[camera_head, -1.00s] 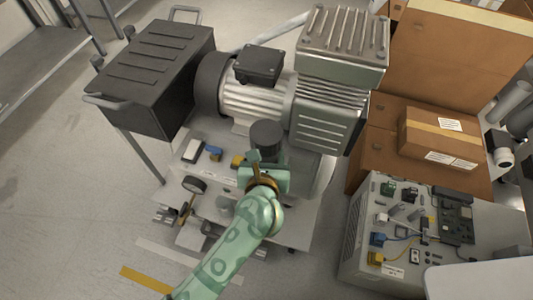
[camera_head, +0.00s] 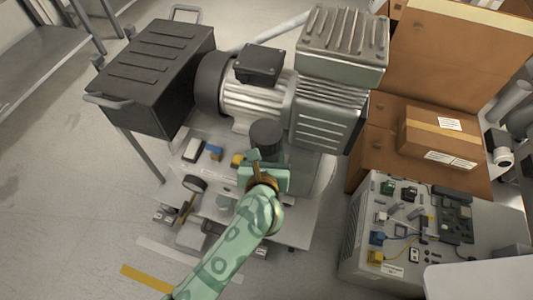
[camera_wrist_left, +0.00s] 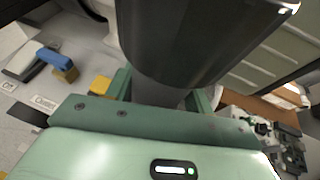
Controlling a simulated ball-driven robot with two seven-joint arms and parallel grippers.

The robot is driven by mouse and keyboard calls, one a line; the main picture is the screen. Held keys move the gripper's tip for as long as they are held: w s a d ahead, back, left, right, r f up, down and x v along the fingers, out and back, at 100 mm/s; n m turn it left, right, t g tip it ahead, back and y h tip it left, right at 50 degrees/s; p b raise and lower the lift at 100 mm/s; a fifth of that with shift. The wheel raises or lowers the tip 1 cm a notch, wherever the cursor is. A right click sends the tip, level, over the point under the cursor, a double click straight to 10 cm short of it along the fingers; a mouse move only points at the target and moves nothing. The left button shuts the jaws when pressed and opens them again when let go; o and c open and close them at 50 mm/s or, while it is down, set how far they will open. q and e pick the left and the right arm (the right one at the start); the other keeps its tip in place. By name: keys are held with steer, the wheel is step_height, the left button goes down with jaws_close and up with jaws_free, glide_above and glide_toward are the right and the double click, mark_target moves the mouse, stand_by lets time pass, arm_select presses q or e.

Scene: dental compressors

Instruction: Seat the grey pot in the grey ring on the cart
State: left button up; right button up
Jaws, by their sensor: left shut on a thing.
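The grey pot (camera_head: 266,134) is a dark cylinder, upright in the head view, in front of the compressor motor. My left gripper (camera_head: 262,162) is shut on its lower part. In the left wrist view the pot (camera_wrist_left: 205,40) fills the top middle, with the gripper's fingers (camera_wrist_left: 160,92) on either side of its narrower lower part. The cart (camera_head: 295,225) lies beneath my arm. A small round grey thing (camera_head: 226,202) on it shows just left of my forearm; I cannot tell whether it is the grey ring. The pot's underside is hidden. My right gripper is out of view.
The finned motor (camera_head: 252,100) and compressor block (camera_head: 335,90) stand close behind the pot. A black toolbox (camera_head: 150,75) is at left, a gauge (camera_head: 194,184) near the cart's left edge. Cardboard boxes (camera_head: 440,140) and an electrical cabinet (camera_head: 350,235) stand at right.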

arm_select(q)
steer(key=shift+f+b, duration=0.5)
steer(key=shift+f, duration=0.05)
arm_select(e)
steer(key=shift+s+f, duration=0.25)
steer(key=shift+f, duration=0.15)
arm_select(q)
steer(key=o, duration=0.9)
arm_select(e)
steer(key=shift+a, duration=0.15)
arm_select(q)
steer(key=shift+s+a+r+p, duration=0.1)
steer(key=shift+s+r+p, duration=0.2)
steer(key=shift+s+p, duration=0.15)
steer(key=p+v, duration=0.2)
steer(key=v, duration=0.2)
steer(key=p+v, duration=0.2)
steer(key=v, duration=0.4)
steer(key=shift+f+p, duration=0.15)
steer(key=shift+p, duration=0.2)
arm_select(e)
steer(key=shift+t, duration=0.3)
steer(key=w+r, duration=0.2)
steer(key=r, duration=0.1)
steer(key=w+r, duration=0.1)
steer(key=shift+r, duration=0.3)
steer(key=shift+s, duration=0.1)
